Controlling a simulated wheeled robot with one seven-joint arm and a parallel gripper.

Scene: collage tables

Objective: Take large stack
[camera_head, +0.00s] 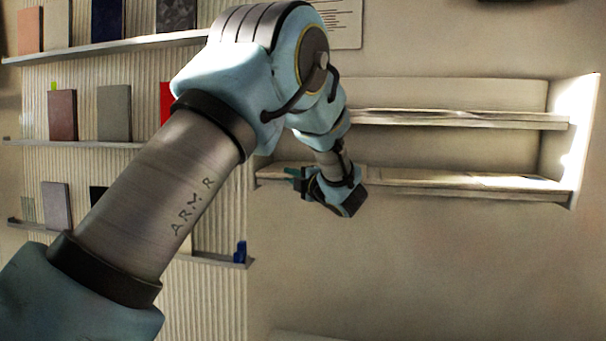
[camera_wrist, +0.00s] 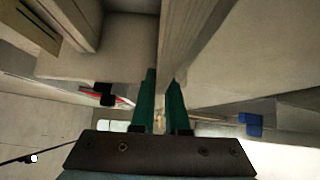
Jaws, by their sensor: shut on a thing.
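My gripper (camera_head: 293,173) is at the left end of the lower shelf of the white shelf unit, with my arm reaching across the picture.
The white shelf unit (camera_head: 588,135) has an upright right side and an upper shelf (camera_head: 450,121) with thin, flat layers. A ribbed wall rack (camera_head: 90,145) at the left holds several coloured sample boards. A small blue item (camera_head: 240,252) stands on its lowest ledge. Bare wall lies below the shelf unit.

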